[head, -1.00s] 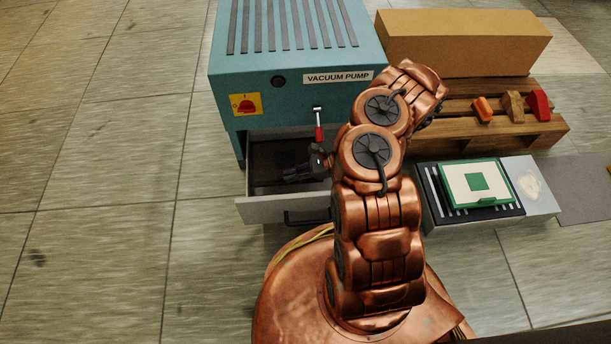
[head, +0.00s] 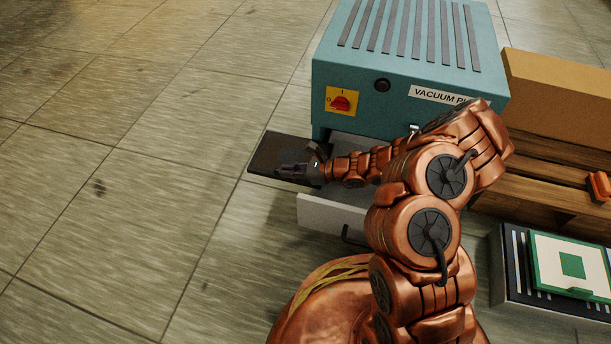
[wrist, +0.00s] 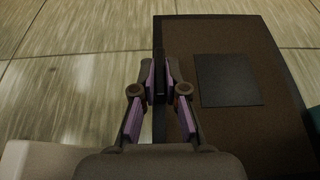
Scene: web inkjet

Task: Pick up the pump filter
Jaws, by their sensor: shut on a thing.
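The pump filter (head: 265,150) is a flat dark rectangular panel. It is out of the drawer, to the left of the pump's front, and appears held above the floor. In the wrist view the filter (wrist: 270,130) shows a brown mesh face, a black rim and a darker square patch. My gripper (head: 290,171) is shut on its edge; in the wrist view my fingers (wrist: 159,82) pinch the left rim. The teal vacuum pump (head: 420,70) stands behind my arm. Its grey drawer (head: 330,214) is pulled open, its inside largely hidden by my arm.
A wooden pallet (head: 535,190) with a cardboard box (head: 565,95) and an orange item (head: 599,185) is at right. A green-framed white board (head: 550,280) lies on a dark slotted tray at lower right. The tiled floor (head: 120,200) at left is clear.

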